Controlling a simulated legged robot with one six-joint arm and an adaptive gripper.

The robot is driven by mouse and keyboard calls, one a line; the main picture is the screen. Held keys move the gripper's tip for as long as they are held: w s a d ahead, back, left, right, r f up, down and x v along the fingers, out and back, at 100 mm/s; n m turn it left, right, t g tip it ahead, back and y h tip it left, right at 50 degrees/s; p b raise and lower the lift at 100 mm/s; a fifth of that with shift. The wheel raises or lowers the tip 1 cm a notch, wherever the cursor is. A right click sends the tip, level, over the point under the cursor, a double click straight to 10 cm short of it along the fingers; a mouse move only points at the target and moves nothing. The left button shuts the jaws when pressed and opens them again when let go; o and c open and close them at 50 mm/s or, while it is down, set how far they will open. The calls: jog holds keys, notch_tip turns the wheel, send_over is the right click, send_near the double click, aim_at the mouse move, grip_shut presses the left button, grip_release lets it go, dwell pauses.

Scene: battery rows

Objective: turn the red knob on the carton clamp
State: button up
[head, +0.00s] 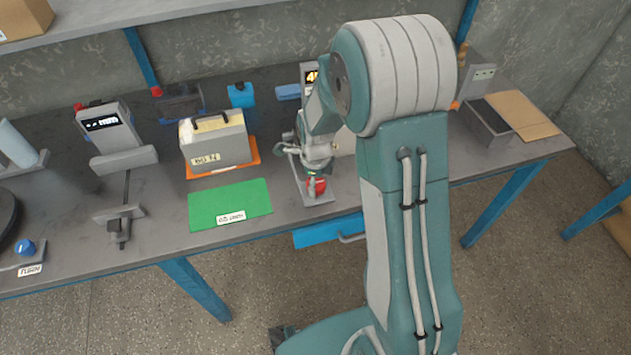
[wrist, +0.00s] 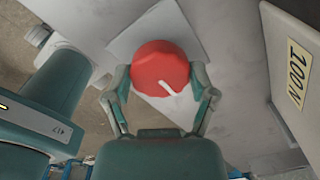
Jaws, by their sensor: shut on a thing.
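The red knob (wrist: 161,68) has a white pointer line, which points to the lower right in the wrist view. It sits over a pale grey plate (wrist: 120,45). In the head view the knob (head: 317,187) is at the front end of the carton clamp (head: 318,200), near the bench's front edge. My gripper (wrist: 161,82) is shut on the knob, one finger on each side. In the head view my gripper (head: 317,176) comes down on the knob from above, and my arm hides part of the clamp.
A grey box with a handle (head: 222,149) stands on an orange mat left of the clamp. A green mat (head: 230,203) lies in front of it. A grey panel with a "100 N" label (wrist: 288,75) stands close on the right in the wrist view. A blue drawer (head: 318,235) hangs below.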

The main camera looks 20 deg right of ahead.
jog(key=m, duration=0.5)
jog(key=shift+w+r+m, duration=0.1)
jog(key=shift+w+m, duration=0.15)
jog(key=shift+m, duration=2.15)
jog(key=o, duration=0.9)
jog(key=shift+o, duration=0.7)
jog(key=shift+s, duration=0.1)
notch_tip(320, 180, up, 12)
